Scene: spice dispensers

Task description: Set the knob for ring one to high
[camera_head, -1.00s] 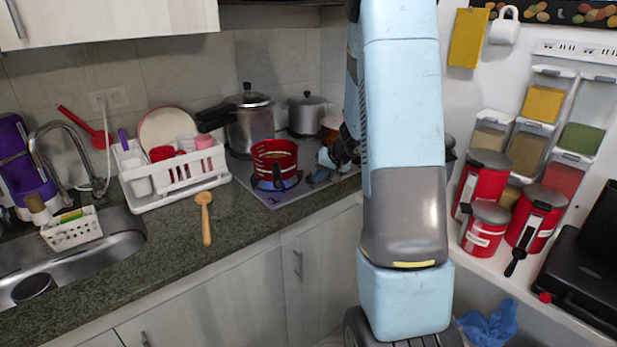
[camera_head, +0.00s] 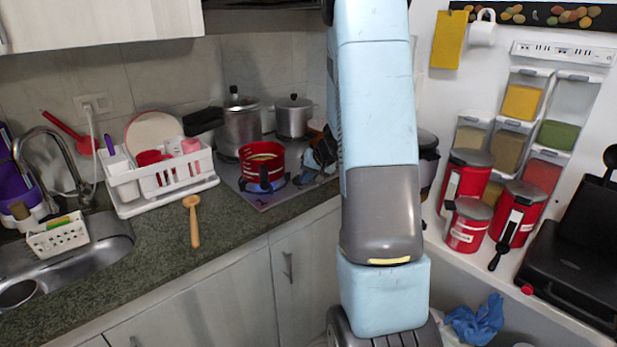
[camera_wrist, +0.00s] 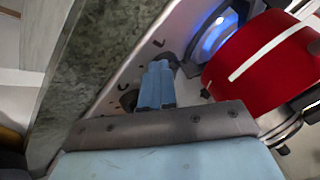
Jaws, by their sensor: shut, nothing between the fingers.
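The hob (camera_head: 288,189) is a pale panel in the back corner of the counter. A red pot (camera_head: 261,160) stands on it, and it also shows large in the wrist view (camera_wrist: 262,62). Blue light glows at a burner (camera_wrist: 214,36) beside the pot. My gripper (camera_wrist: 157,68) has its blue fingers together over the hob's control strip. A dark knob (camera_wrist: 129,99) shows partly just left of the fingers. Another dark round part (camera_wrist: 168,59) is mostly hidden behind the fingertips. Contact and knob setting cannot be told. In the head view my gripper (camera_head: 304,178) is small, right of the pot.
Two metal pots (camera_head: 240,128) stand behind the red pot. Red canisters (camera_head: 467,226) stand on the right-hand shelf. The front counter is mostly clear.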

